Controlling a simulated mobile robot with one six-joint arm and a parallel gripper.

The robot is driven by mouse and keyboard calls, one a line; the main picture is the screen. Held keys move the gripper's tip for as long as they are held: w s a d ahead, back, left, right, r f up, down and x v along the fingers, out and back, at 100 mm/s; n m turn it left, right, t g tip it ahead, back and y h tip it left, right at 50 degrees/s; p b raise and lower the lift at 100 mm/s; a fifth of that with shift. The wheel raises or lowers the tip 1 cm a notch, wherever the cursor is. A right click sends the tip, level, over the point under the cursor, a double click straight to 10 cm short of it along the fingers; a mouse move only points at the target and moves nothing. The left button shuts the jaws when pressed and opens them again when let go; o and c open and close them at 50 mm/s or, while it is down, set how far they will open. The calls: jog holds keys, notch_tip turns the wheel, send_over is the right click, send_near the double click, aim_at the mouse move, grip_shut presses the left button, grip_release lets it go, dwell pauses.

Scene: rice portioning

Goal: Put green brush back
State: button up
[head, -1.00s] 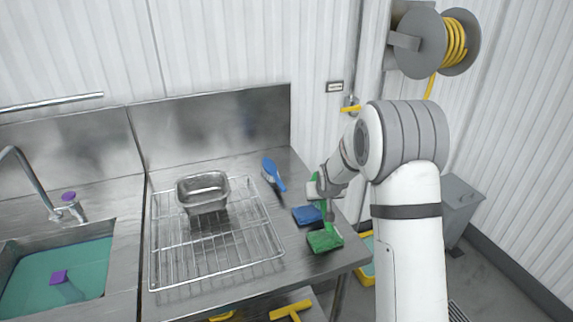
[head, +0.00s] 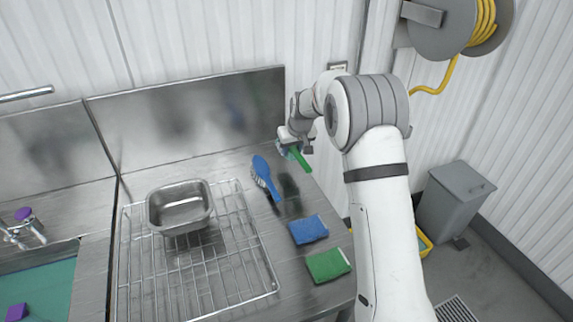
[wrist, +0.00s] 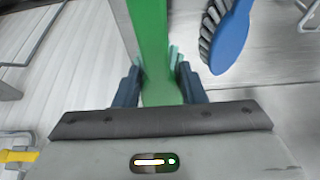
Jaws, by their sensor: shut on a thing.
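My gripper (head: 295,146) is shut on the green brush (head: 300,159) at the back right of the steel counter. In the head view the brush's green handle sticks out below the jaws, and a light part of it shows beside them. In the wrist view my gripper (wrist: 158,82) has a dark finger on each side of the green brush (wrist: 152,40), which runs up out of the frame. I cannot tell whether the brush touches the counter.
A blue brush (head: 264,178) lies left of my gripper. A blue sponge (head: 308,229) and a green sponge (head: 328,264) lie to the front right. A wire rack (head: 241,246) carries a metal pan (head: 181,207). The back wall is close behind my gripper.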

aim_at(291, 157)
jog(key=f, duration=0.4)
jog(key=shift+a+p, duration=0.25)
jog(key=shift+p, duration=0.05)
jog(key=shift+s+a+f, duration=0.1)
jog(key=shift+f, duration=1.9)
jog(key=o, duration=1.1)
jog(key=shift+p, duration=0.35)
